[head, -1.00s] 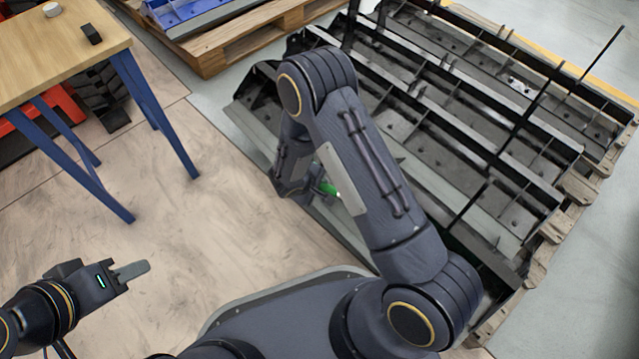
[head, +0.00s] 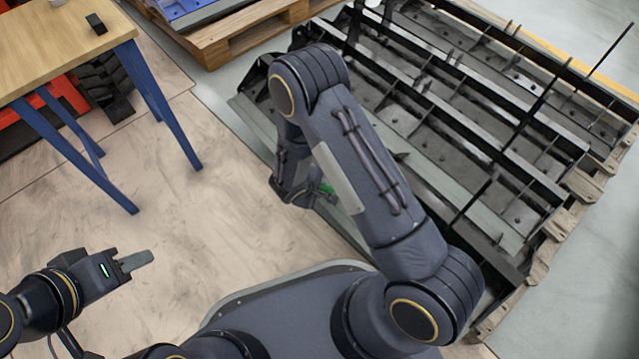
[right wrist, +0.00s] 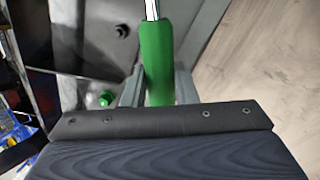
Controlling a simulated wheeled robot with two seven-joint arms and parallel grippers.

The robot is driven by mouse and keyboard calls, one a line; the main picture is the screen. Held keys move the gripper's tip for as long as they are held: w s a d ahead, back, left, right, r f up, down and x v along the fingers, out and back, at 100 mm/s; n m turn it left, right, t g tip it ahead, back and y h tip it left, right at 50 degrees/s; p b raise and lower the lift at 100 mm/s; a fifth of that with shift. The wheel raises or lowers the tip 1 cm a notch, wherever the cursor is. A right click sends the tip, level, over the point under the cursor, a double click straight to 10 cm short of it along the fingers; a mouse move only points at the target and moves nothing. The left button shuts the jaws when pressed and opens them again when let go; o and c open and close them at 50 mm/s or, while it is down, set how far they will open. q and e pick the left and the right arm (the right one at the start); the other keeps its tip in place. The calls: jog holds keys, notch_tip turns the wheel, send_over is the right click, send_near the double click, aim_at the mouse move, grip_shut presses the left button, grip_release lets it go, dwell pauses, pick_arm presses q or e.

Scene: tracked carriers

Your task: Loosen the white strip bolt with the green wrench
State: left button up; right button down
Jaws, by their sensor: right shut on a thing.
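The green wrench (right wrist: 157,60) has a green handle and a silver shaft that runs out of the top of the right wrist view. My right gripper (right wrist: 158,88) is shut on the handle, with a grey finger on each side. In the head view my right arm hides most of that gripper, and only a bit of green (head: 326,188) shows. The wrench's working end is out of sight. I cannot make out a white strip bolt. My left gripper (head: 136,261) is low at the left over bare floor, seen side-on, with nothing visible in it.
A black metal carrier (head: 440,130) with ribs and bars lies on a wooden pallet (head: 540,255). In the right wrist view a dark bolt (right wrist: 122,30) and a small green knob-like part (right wrist: 106,98) show. A wooden table (head: 60,45) with blue legs stands at upper left; the floor between is clear.

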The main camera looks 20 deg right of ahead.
jog(key=shift+s, duration=0.1)
jog(key=shift+s+a+f+n, duration=0.2)
jog(key=shift+s+a+n, duration=0.2)
jog(key=shift+s+n, duration=0.15)
dwell(0.3)
jog(key=shift+s+a+n, duration=0.2)
jog(key=shift+s+n, duration=0.05)
jog(key=shift+n, duration=0.1)
jog(key=shift+w, duration=0.1)
jog(key=shift+w+d, duration=0.2)
jog(key=shift+r, duration=0.2)
